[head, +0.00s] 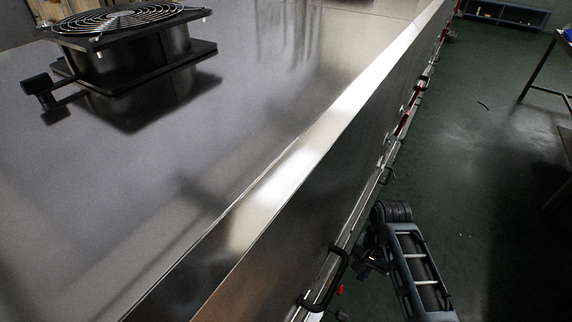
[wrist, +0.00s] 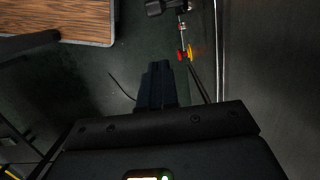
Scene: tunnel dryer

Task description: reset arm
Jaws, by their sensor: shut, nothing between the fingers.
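My gripper (wrist: 157,84) shows in the wrist view with its dark fingers together, shut and empty, over the dark green floor. In the head view my grey-blue arm (head: 420,270) is at the lower right, close beside the steel side of the dryer (head: 290,240). I cannot make out the fingertips in that view. In the wrist view a smooth dark panel runs down the right, and a valve-like fitting with red and yellow parts (wrist: 185,52) lies up and to the right of the fingers.
A black fan (head: 130,50) sits on the dryer's shiny top. Black handles (head: 328,280) stick out along its side. A table (head: 552,75) stands at the right; a wooden tabletop (wrist: 60,20) shows at upper left in the wrist view. The floor (head: 480,170) between is mostly clear.

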